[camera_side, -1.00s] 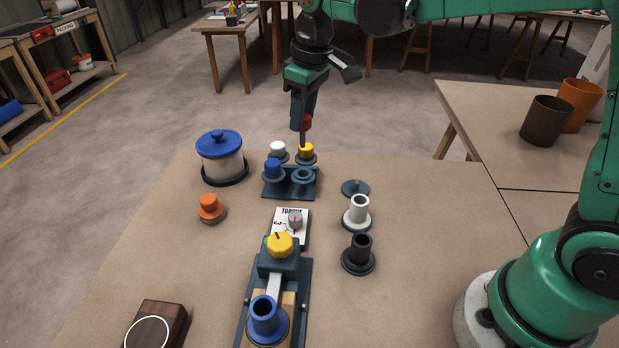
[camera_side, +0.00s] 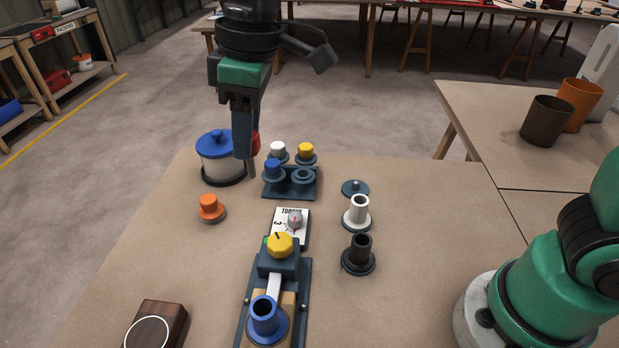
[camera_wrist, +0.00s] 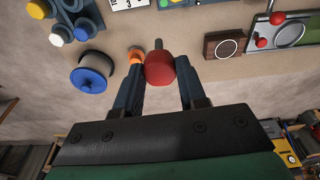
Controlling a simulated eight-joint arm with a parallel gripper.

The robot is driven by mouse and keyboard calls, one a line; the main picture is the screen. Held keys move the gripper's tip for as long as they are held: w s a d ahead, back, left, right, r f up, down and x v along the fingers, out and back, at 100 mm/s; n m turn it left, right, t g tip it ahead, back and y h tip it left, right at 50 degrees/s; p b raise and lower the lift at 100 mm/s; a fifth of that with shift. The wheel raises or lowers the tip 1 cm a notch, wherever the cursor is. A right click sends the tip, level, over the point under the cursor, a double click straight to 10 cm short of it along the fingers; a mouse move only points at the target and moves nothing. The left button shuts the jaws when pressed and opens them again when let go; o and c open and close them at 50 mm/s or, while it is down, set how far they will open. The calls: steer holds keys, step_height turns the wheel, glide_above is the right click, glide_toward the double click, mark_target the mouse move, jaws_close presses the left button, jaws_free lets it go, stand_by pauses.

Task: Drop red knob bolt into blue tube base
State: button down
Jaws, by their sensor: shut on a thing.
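My gripper (camera_side: 246,150) is shut on the red knob bolt (camera_wrist: 160,68), held above the table's far left part. In the wrist view the red knob sits between the two fingertips with its grey shank pointing away. In the side view only a sliver of the red knob (camera_side: 257,143) shows beside the fingers. The blue tube base (camera_side: 264,318) stands upright with its open mouth up, in the fixture at the table's front, well nearer the camera than my gripper.
A rack (camera_side: 292,191) holds blue, white and yellow knobs, with one ring empty. A blue-lidded jar (camera_side: 222,167) and an orange knob (camera_side: 209,207) stand at left. A yellow-knobbed clamp (camera_side: 280,244) is behind the blue tube. White (camera_side: 357,212) and black (camera_side: 361,252) tubes stand at right.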

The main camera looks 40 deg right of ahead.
steer(key=s+a+f+n, duration=0.45)
steer(key=s+a, duration=0.25)
steer(key=s, duration=0.3)
steer(key=shift+g, duration=0.3)
steer(key=shift+s+d+f, duration=0.1)
steer(key=shift+s+f, duration=0.05)
steer(key=shift+f, duration=1.35)
steer(key=shift+s+d+f, duration=0.1)
steer(key=shift+f, duration=1.4)
steer(key=shift+f, duration=0.55)
steer(key=c, duration=0.8)
jaws_free()
steer(key=shift+r, duration=0.1)
steer(key=r, duration=0.3)
steer(key=d+r, duration=0.1)
steer(key=r, duration=0.6)
steer(key=shift+s+d+r, duration=0.3)
steer(key=shift+s+r, duration=0.05)
